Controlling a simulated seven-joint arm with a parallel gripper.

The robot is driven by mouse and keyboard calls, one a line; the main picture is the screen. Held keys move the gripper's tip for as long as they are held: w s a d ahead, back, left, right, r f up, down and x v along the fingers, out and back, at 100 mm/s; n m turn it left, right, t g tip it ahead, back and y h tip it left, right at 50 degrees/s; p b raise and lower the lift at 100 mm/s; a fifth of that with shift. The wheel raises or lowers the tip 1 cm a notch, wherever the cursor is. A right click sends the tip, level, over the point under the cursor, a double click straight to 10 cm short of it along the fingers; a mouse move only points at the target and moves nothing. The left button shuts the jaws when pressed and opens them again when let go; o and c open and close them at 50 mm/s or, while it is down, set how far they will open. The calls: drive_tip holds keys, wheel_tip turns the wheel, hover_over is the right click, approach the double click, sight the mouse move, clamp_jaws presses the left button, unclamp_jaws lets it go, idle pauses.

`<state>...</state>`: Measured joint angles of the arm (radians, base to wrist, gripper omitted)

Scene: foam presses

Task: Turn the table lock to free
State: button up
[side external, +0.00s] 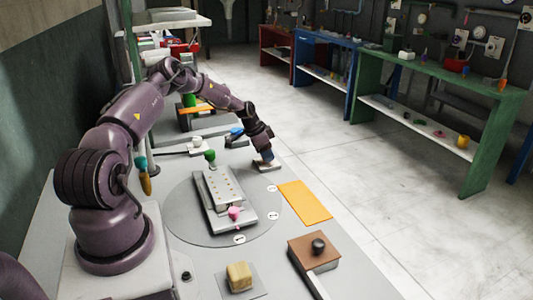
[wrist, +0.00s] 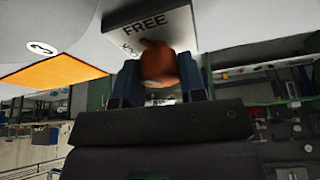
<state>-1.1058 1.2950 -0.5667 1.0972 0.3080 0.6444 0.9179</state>
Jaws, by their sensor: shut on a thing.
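The table lock is a light plate (wrist: 183,19) with the word FREE on it and a second, partly hidden word beside it. An orange-brown knob (wrist: 157,64) stands on the plate, with a narrow tip towards the lettering. My gripper (wrist: 158,80) is shut on the knob, one dark blue finger on each side. The exact mark the tip points at is hard to tell. In the side external view my gripper (side external: 266,156) reaches down to the small plate (side external: 270,166) at the table's far right edge; the knob is hidden there.
A round turntable (side external: 185,215) carries a grey press plate (side external: 222,200) with a green knob and a pink knob. An orange sheet (side external: 305,202) lies to its right. A brown block with a dark knob (side external: 318,246) and a yellow foam block (side external: 239,277) are nearer the camera.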

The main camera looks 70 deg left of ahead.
drive_tip(key=m, duration=0.2)
drive_tip(key=m+g+h, duration=0.1)
drive_tip(key=m, duration=0.1)
drive_tip(key=shift+m+h, duration=0.3)
idle(0.3)
drive_tip(key=o, duration=0.9)
drive_tip(key=shift+a+r, duration=0.1)
drive_tip(key=v, duration=1.2)
drive_tip(key=shift+s+a+r, duration=0.1)
drive_tip(key=shift+s+r, duration=0.1)
drive_tip(key=shift+r, duration=0.1)
